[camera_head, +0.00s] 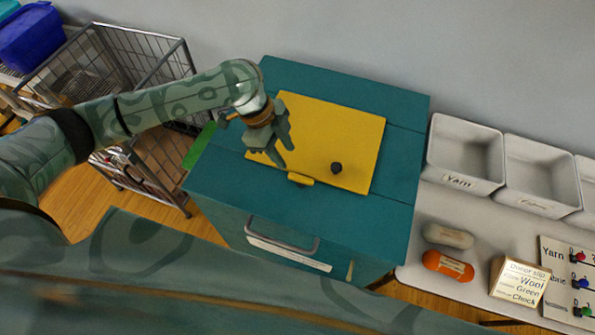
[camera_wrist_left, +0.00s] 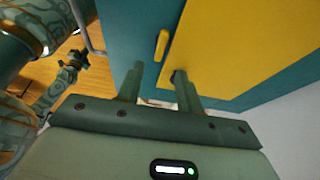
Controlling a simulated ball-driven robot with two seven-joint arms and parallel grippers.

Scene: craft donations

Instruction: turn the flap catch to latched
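The yellow flap (camera_head: 345,130) lies closed-looking on top of the teal chest (camera_head: 385,222), with a small dark knob (camera_head: 336,168) on it. The flap catch (camera_head: 300,178) is a short yellow bar at the flap's front edge. In the wrist view the catch (camera_wrist_left: 162,46) lies roughly parallel to that edge, on the teal side. My left gripper (camera_head: 283,154) is open and empty above the flap, behind and left of the catch, apart from it. Its two fingers (camera_wrist_left: 158,82) hide part of the flap. My right gripper (camera_wrist_left: 75,62) shows small in the wrist view; its opening is unclear.
A wire cage trolley (camera_head: 183,68) stands left of the chest. Grey bins (camera_head: 430,150) stand on the table at the right, with a grey bundle (camera_head: 448,236), an orange bundle (camera_head: 447,265) and a donor slip (camera_head: 518,282). A handle (camera_head: 282,240) is on the chest's front.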

